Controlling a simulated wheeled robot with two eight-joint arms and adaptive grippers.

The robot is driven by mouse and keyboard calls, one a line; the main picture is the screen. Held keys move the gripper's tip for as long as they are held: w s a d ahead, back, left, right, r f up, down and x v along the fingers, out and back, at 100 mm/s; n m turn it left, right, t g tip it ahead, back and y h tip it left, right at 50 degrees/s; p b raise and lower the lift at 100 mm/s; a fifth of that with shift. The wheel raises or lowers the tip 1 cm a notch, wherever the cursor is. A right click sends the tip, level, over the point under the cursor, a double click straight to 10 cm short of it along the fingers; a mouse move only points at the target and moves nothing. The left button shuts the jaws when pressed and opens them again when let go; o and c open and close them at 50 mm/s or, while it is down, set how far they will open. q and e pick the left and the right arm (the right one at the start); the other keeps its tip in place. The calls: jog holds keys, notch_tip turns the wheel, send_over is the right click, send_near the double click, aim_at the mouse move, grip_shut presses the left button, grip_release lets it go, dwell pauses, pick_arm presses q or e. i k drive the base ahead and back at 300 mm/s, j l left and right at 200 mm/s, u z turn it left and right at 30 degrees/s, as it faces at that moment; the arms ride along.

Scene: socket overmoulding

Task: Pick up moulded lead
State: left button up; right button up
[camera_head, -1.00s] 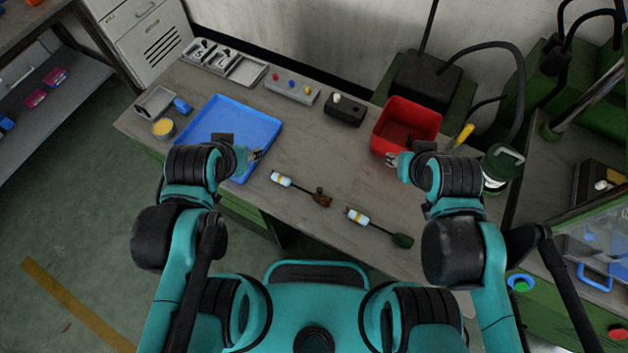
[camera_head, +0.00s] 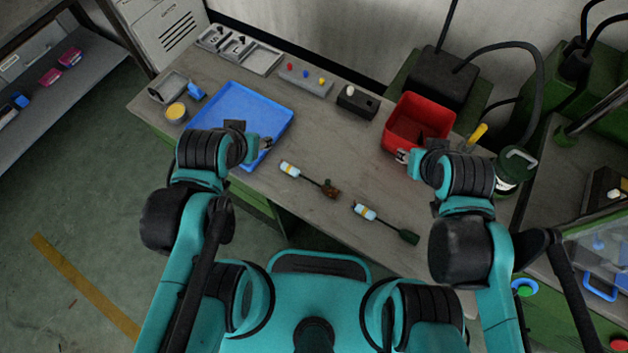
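Two leads lie on the grey bench between my arms. One lead (camera_head: 311,180) has a pale blue and white wrapped end, a short dark cable and a brown, lumpy end. The other lead (camera_head: 384,222), nearer and to its right, has a similar pale end and a smooth dark green end. My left gripper (camera_head: 267,143) hangs by the right edge of the blue tray, up and left of the leads. My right gripper (camera_head: 402,156) is at the front of the red bin, up and right of them. Neither visibly holds anything; their finger openings are too small to judge.
The blue tray (camera_head: 243,92) looks empty. The red bin (camera_head: 432,106) stands at the back right. A button box (camera_head: 305,79), a small black box (camera_head: 357,103) and grey trays (camera_head: 240,48) line the back. The bench between my grippers is clear except for the leads.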

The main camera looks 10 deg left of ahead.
aim_at(332, 192)
jog(key=k+j+z, duration=0.2)
jog(key=j, duration=0.15)
jog(key=j+z, duration=0.25)
jog(key=j, duration=0.15)
jog(key=k+j+z, duration=0.4)
jog(key=j, duration=0.2)
jog(key=i, duration=0.05)
